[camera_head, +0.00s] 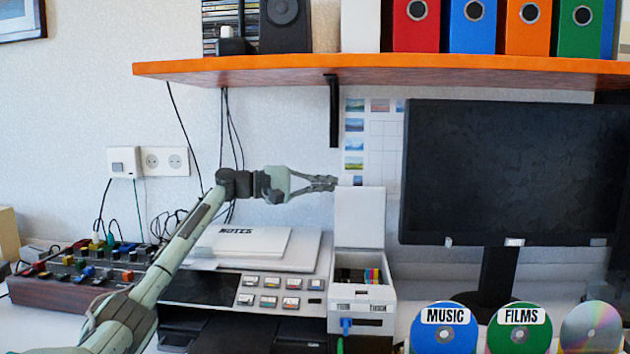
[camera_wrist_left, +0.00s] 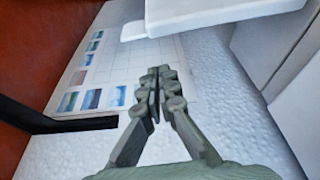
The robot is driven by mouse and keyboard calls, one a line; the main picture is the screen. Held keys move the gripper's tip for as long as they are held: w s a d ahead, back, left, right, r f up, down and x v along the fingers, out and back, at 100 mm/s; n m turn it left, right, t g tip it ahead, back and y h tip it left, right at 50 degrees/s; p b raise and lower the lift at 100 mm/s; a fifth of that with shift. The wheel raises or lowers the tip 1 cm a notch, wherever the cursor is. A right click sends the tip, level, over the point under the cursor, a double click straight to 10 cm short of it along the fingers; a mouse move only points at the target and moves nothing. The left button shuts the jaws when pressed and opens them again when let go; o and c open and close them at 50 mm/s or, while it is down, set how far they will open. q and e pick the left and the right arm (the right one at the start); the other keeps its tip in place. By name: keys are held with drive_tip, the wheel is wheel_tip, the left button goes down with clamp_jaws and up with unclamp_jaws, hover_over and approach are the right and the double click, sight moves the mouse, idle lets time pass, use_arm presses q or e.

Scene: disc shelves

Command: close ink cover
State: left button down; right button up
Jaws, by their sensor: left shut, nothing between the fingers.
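The ink cover (camera_head: 360,217) is a white flat lid standing upright, open, at the back of the ink unit on the printer's right side. Below it, the ink compartment (camera_head: 357,275) is open and shows coloured cartridges. My left gripper (camera_head: 332,183) is shut and empty, just left of the cover's top edge; I cannot tell whether it touches. In the wrist view the shut fingertips (camera_wrist_left: 158,75) point toward the wall, and a white panel (camera_wrist_left: 210,14), apparently the cover, lies beyond them at the top. My right gripper is not in view.
An orange shelf (camera_head: 380,68) with a black bracket (camera_head: 333,110) hangs above. A black monitor (camera_head: 510,170) stands to the right. A notes pad (camera_head: 240,243) lies on the printer. Labelled discs (camera_head: 444,328) stand at front right. A wall calendar (camera_head: 380,135) hangs behind.

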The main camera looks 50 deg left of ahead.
use_arm(q)
drive_tip(key=shift+s+d+r, duration=0.1)
drive_tip(key=shift+s+d, duration=0.45)
drive_tip(key=shift+s, duration=0.2)
drive_tip(key=shift+s+d+r, duration=0.1)
drive_tip(key=shift+s+d, duration=0.4)
drive_tip(key=shift+s, duration=0.25)
